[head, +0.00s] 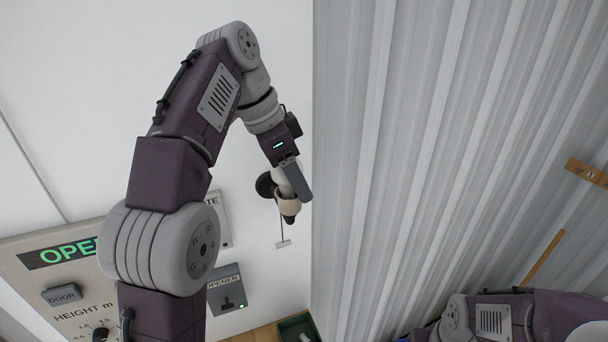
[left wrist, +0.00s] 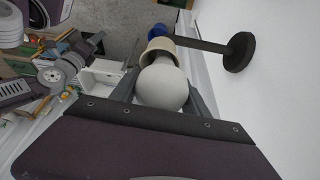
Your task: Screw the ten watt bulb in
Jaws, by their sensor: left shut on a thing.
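In the left wrist view a round white bulb (left wrist: 162,88) sits between the fingers of my left gripper (left wrist: 164,92), which is shut on it. In the head view this gripper (head: 294,184) is beside the wall. The bulb's far end is at a cream lamp socket (left wrist: 157,48), which also shows in the head view (head: 288,207). A dark arm with a round wall plate (left wrist: 239,52) carries the socket. The bulb's base is hidden, so I cannot tell how deep it sits. The bulb's marking is not visible. My right arm is low at right; its gripper (left wrist: 92,43) is small and unclear.
A pull cord with a pale handle (head: 283,244) hangs below the socket. A control panel (head: 62,268) and an opener box (head: 227,290) are on the white wall. A green bin (head: 299,327) stands at the bottom. The corrugated wall (head: 420,150) is close at right.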

